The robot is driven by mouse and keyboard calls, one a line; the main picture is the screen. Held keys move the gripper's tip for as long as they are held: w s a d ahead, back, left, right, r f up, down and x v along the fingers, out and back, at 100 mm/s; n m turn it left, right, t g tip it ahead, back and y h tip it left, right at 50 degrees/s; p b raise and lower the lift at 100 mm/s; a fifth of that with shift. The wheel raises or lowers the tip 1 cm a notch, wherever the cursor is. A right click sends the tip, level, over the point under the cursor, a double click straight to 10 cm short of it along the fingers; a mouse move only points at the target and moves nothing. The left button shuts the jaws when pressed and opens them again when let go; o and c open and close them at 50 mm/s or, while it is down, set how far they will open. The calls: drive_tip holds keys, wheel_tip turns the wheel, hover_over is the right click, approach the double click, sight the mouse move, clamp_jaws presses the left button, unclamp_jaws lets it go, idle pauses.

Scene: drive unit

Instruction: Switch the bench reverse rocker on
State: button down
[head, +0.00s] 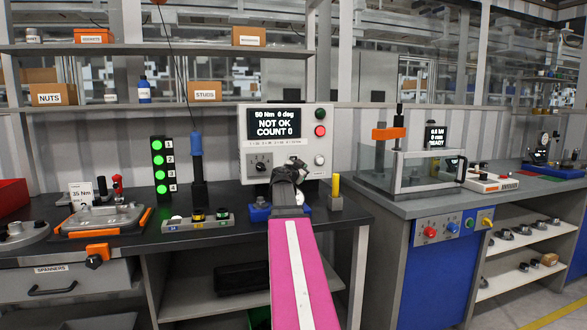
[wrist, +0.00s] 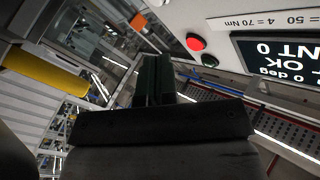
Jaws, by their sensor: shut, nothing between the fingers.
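A light grey controller box (head: 248,142) stands on the bench, its screen (head: 274,123) reading 50 Nm, 0 deg, NOT OK, COUNT 0. A dial (head: 260,162) sits at its lower left and a small round pale control (head: 319,160) at its lower right. I cannot make out a rocker marked reverse; the lower middle of the panel is hidden by my gripper (head: 293,163). My gripper is in front of that part, shut and empty; contact cannot be told. The wrist view shows its dark fingers (wrist: 153,80) together, with the tilted screen (wrist: 280,58) to the right.
A green button (head: 320,114) and red button (head: 320,130) are at the box's upper right. A yellow-topped post (head: 336,190) stands right of my gripper; a blue-handled tool (head: 197,165) and a lit green indicator stack (head: 160,168) stand left. The right-hand bench holds a clear guard (head: 430,160).

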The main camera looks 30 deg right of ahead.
drive_tip(key=w+d+f, duration=0.1)
drive_tip(key=w+d, duration=0.1)
drive_tip(key=w, duration=0.6)
drive_tip(key=shift+w+f, duration=0.2)
drive_tip(key=shift+w, duration=0.05)
idle(2.2)
drive_tip(key=shift+w+d, duration=0.1)
drive_tip(key=shift+w, duration=0.3)
drive_tip(key=shift+w+d+f, duration=0.1)
drive_tip(key=shift+w, duration=0.25)
idle(0.7)
drive_tip(key=shift+s, duration=0.15)
drive_tip(key=shift+s+a, duration=0.2)
drive_tip(key=shift+s, duration=0.45)
drive_tip(key=shift+s+a+r, duration=0.15)
drive_tip(key=shift+s+a, duration=0.05)
drive_tip(key=shift+s, duration=0.6)
drive_tip(key=shift+s+a+r, duration=0.2)
drive_tip(key=shift+s, duration=0.6)
drive_tip(key=shift+s+a+r, duration=0.15)
drive_tip(key=shift+s+a, duration=0.05)
drive_tip(key=shift+s, duration=0.6)
